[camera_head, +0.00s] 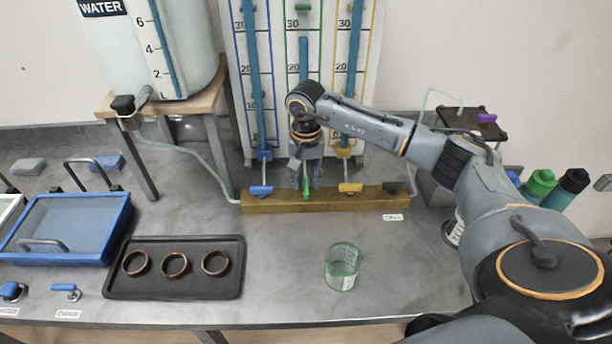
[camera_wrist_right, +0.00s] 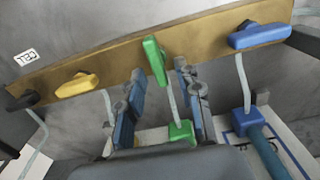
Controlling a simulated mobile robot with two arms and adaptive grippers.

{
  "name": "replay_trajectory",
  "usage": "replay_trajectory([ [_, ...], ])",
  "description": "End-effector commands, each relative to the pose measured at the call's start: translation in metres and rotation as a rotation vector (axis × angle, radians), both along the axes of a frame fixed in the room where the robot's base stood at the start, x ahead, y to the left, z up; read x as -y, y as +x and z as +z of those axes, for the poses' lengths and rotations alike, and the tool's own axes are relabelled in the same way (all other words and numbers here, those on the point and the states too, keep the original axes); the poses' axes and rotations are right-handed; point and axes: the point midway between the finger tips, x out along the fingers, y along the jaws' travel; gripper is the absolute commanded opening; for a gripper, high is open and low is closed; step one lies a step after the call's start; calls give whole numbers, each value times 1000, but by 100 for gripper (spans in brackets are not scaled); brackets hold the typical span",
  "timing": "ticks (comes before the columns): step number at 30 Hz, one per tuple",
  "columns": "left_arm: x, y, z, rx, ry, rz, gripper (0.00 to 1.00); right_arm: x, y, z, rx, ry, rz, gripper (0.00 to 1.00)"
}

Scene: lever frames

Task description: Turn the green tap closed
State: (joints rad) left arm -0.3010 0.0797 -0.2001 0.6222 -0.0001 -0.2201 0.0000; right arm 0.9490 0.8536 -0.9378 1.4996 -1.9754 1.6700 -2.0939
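The green tap (camera_head: 307,193) is on the wooden bar at the foot of the gauge board. Its handle (camera_wrist_right: 154,60) stands crosswise to the bar, while the blue tap (camera_head: 262,191) and yellow tap (camera_head: 350,188) handles lie along it. My right gripper (camera_head: 306,174) points down right at the green tap and partly hides it in the head view. In the right wrist view its two fingers (camera_wrist_right: 160,75) are apart, one on each side of the green handle's lower end. I cannot tell whether they touch it. My left gripper is not in view.
The wooden bar (camera_head: 325,201) also carries a dark tap (camera_head: 392,188). A clear beaker with a green rim (camera_head: 343,267) stands in front of it. A black tray (camera_head: 200,285) with three rings lies left. A water tank (camera_head: 178,50) stands at the back left.

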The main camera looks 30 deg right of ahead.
Motion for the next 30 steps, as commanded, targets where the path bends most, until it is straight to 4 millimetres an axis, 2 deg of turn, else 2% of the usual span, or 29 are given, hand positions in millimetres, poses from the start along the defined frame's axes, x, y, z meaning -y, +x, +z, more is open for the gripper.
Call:
replay_trajectory([
  [7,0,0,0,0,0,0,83,0,0,-1,0,0,0,33],
  [12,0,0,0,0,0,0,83,0,0,-1,0,0,0,0],
  [23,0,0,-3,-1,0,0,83,0,0,-1,-1,1,-21,0],
  [30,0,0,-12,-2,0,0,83,2,-1,-3,-1,1,-132,0],
])
